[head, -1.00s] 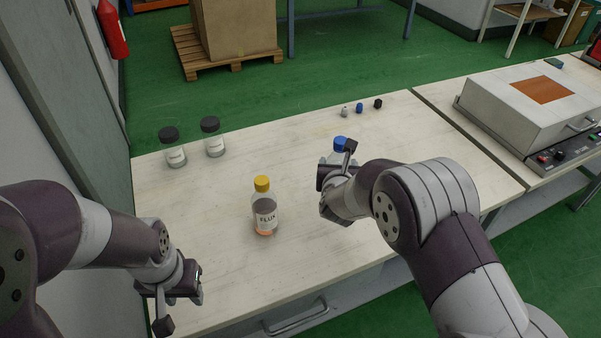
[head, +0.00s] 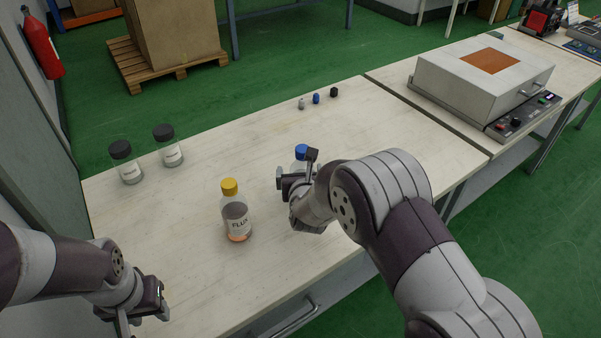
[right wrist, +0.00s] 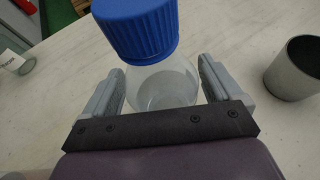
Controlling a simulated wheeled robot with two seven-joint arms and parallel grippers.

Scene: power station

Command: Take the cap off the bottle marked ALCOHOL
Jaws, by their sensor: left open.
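A bottle with a blue cap (head: 301,151) stands on the bench, mostly hidden behind my right gripper (head: 293,180) in the head view. Its label is not visible, so I cannot read ALCOHOL on it. In the right wrist view the ribbed blue cap (right wrist: 138,28) is on the clear bottle (right wrist: 160,84). The right gripper's two fingers (right wrist: 162,80) lie on either side of the bottle body, below the cap; whether they press on it I cannot tell. My left gripper (head: 128,318) is open and empty, low at the left near the bench's front edge.
A yellow-capped bottle marked FLUX (head: 236,212) stands between the grippers. Two black-capped jars (head: 124,163) (head: 168,147) stand at the back left. Small grey, blue and black pieces (head: 316,98) lie at the back. A grey open cylinder (right wrist: 294,70) stands right of the bottle.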

